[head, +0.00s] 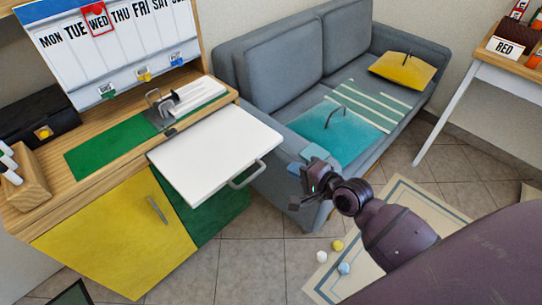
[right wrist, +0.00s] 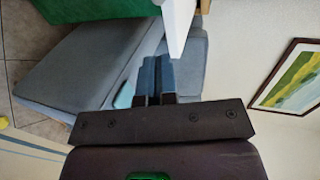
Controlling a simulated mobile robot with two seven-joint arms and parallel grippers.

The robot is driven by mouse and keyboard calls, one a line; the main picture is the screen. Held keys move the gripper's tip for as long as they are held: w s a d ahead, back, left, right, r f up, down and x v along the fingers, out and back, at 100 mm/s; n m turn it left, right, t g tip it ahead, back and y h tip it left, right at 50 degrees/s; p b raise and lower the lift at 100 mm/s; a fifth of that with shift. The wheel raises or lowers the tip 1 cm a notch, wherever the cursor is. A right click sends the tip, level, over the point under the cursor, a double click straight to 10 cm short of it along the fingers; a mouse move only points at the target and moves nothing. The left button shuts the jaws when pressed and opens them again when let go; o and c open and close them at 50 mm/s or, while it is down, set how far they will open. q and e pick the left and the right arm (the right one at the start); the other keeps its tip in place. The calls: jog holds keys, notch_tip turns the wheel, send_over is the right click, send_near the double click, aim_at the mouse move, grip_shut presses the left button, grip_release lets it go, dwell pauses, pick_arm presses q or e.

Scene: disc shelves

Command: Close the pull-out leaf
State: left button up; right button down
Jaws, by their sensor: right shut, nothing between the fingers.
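The white pull-out leaf (head: 215,150) sticks out from the wooden cabinet, with a grey bar handle (head: 247,175) on its front edge. Its white corner also shows at the top of the right wrist view (right wrist: 178,22). My right gripper (head: 304,174) is to the right of the handle, apart from it, in front of the sofa. In the right wrist view its two fingers (right wrist: 156,72) are together and empty, just below the leaf's corner. My left gripper is not in view.
The cabinet (head: 115,235) has a yellow door and a green side under the leaf. A grey sofa (head: 285,65) with cushions stands behind my right gripper. A side table (head: 510,75) stands at the right.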

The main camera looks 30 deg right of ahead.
aim_at(265, 153)
jog(key=x, duration=0.2)
jog(key=b+x, duration=0.1)
jog(key=x, duration=0.4)
jog(key=shift+w+a+r, duration=0.2)
jog(key=shift+w, duration=0.15)
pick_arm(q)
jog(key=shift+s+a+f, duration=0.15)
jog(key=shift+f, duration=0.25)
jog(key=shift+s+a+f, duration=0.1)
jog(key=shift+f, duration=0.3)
pick_arm(e)
jog(key=shift+w+a, duration=0.15)
jog(key=shift+w, duration=0.4)
jog(key=shift+w+r, duration=0.1)
